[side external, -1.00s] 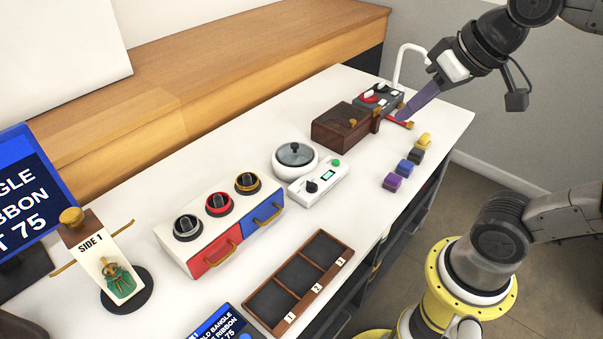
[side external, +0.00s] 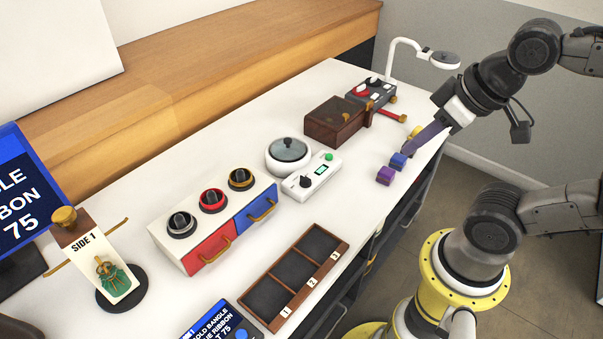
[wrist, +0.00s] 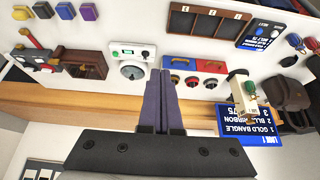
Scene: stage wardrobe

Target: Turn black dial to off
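A white control box (side external: 322,186) has a black dial (side external: 305,181), a small green display and a green button. The dial also shows in the wrist view (wrist: 145,54); its setting is too small to read. A drawer box holds another black-ringed dial (side external: 181,224), beside red-ringed and gold-ringed ones. My gripper (side external: 405,151) is in the air around the small cubes, right of the control box and apart from both dials. Its purple fingers lie together in the wrist view (wrist: 160,74), shut with nothing between them.
A brown wooden box (side external: 335,122) and small coloured cubes (side external: 385,176) are nearby. A three-part tray (side external: 334,243) lies in front. A white lamp (side external: 445,59) stands at the back.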

